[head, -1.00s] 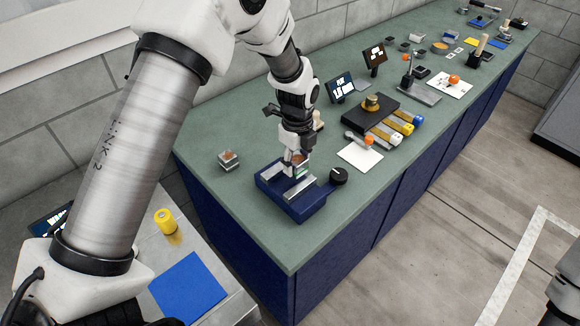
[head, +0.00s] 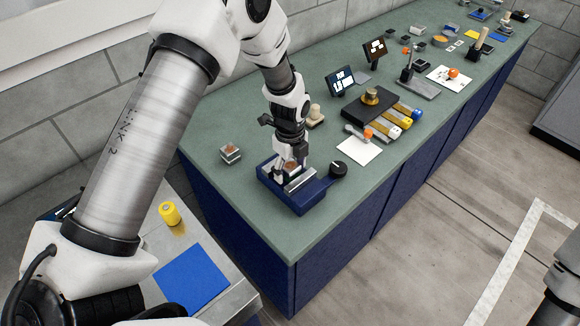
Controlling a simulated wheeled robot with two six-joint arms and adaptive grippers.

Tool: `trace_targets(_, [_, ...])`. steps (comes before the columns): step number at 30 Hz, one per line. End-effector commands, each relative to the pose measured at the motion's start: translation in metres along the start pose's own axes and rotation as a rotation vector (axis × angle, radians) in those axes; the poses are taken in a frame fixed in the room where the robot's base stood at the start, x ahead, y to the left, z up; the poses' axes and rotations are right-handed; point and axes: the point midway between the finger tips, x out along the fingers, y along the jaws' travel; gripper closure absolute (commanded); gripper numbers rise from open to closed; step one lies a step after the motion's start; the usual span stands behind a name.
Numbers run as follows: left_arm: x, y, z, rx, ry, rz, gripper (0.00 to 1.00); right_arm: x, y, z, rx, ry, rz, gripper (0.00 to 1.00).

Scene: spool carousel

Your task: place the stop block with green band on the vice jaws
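My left gripper (head: 290,161) points down over the blue vice (head: 310,198) on the green bench. Its fingers are on both sides of a small block with a brownish face (head: 291,167), which I take to be the stop block, and look shut on it. The block is low at the vice's metal jaws (head: 299,183). The fingers partly cover it, its green band does not show clearly, and I cannot tell whether it touches the jaws. My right gripper is not in view.
A similar small block (head: 230,153) stands left of the vice. A black knob (head: 338,168) is at its right, with a white sheet (head: 359,150) and a black fixture (head: 370,105) beyond. A yellow cylinder (head: 170,213) and blue mat (head: 192,281) are on the nearer table.

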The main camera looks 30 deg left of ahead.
Motion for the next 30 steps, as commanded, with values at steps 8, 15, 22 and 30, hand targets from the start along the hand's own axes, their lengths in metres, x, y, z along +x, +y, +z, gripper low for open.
trace_targets(8, [-0.013, -0.002, 0.001, 0.000, -0.002, -0.005, 0.30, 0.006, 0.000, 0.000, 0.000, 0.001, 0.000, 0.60])
trace_targets(15, [-0.071, -0.001, 0.001, 0.000, -0.002, -0.006, 0.30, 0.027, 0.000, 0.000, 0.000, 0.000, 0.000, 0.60])
trace_targets(22, [-0.116, -0.001, 0.000, 0.000, -0.001, -0.003, 0.30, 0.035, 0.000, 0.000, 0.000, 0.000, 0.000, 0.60])
trace_targets(30, [-0.123, 0.000, 0.000, 0.000, 0.000, 0.000, 0.30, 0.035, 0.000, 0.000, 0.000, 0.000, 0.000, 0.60])
